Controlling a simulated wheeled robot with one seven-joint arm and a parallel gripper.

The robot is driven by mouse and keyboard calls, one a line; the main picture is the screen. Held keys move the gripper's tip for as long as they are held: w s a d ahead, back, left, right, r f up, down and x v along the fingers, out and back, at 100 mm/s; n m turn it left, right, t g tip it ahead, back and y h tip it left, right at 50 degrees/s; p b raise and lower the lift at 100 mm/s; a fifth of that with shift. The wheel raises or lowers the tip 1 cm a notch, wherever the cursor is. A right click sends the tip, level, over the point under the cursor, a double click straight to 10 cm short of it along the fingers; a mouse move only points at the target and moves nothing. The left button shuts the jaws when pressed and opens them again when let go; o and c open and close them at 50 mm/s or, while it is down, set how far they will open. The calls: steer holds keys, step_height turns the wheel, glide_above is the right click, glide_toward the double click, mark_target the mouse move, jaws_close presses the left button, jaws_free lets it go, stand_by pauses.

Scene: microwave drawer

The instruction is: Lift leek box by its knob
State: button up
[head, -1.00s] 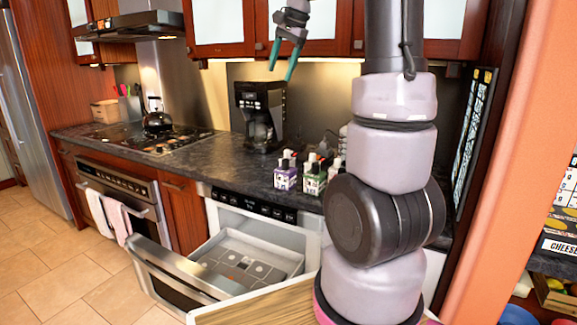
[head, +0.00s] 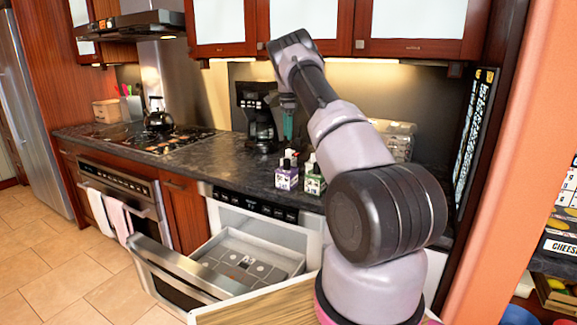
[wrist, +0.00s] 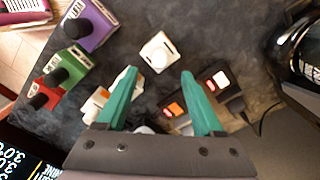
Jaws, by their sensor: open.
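The wrist view shows the purple box (wrist: 90,25), the green box (wrist: 68,70) and a red box with a dark knob (wrist: 46,93) in a row at left. I cannot read which is the leek box. My gripper (wrist: 159,74) is open and empty, pointing down over the counter to the right of the row. In the head view its teal fingers (head: 288,124) hang behind the boxes, partly hidden by my arm.
A white square item (wrist: 158,52) and several small dark and orange items (wrist: 177,108) lie beneath my gripper. The coffee maker (head: 256,115) stands close by, its glass carafe at right in the wrist view. The microwave drawer (head: 250,262) is pulled open below the counter (head: 235,165).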

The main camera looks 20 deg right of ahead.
mark_target(288, 151)
steer(key=f, duration=0.9)
steer(key=shift+d, duration=0.2)
steer(key=shift+r, duration=0.1)
jaws_close()
stand_by(1.0)
